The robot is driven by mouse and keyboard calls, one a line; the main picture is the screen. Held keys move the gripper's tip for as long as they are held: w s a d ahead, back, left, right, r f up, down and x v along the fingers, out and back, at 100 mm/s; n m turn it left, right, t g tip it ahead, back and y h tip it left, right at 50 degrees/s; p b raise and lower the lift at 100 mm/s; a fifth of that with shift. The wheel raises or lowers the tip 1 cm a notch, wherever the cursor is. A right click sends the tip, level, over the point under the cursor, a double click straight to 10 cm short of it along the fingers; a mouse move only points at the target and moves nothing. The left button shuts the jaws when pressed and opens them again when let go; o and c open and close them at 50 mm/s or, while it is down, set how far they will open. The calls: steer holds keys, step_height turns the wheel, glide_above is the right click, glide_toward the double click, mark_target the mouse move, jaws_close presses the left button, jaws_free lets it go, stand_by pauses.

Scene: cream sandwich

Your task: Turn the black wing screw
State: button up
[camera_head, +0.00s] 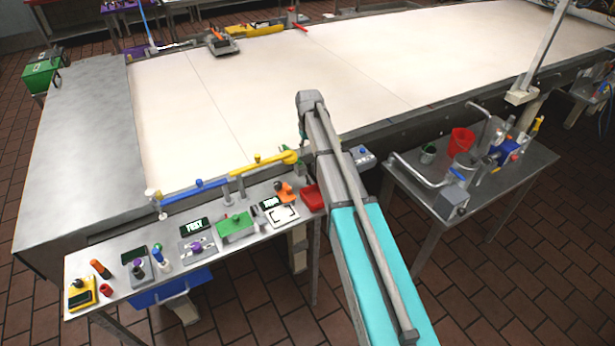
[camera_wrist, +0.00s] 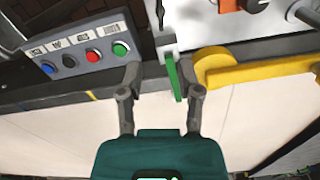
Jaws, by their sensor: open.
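My gripper (camera_wrist: 162,88) is open in the wrist view, with its two grey fingers apart. A thin green upright piece (camera_wrist: 173,78) shows between the fingertips; I cannot tell whether they touch it. No black wing screw can be made out for certain. A dark knob (camera_wrist: 258,4) on an orange body sits at the top right of the wrist view, cut off by the frame edge and apart from my fingers. In the camera_head view my arm hides most of the gripper, near the right end of the small steel table (camera_head: 215,272).
A button box (camera_wrist: 80,48) with several coloured buttons is left of the fingers. A yellow bar (camera_wrist: 262,73) lies to their right, along the big white-topped table (camera_head: 330,75). A pipe-and-cup bench (camera_head: 520,170) stands right of my arm in the camera_head view.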

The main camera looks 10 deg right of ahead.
mark_target(308, 178)
steer(key=shift+f, duration=0.15)
step_height(308, 178, down, 14)
steer(key=b, duration=1.3)
steer(key=shift+r+b, duration=0.25)
steer(key=shift+b, duration=0.15)
steer(key=shift+c, duration=0.3)
jaws_close()
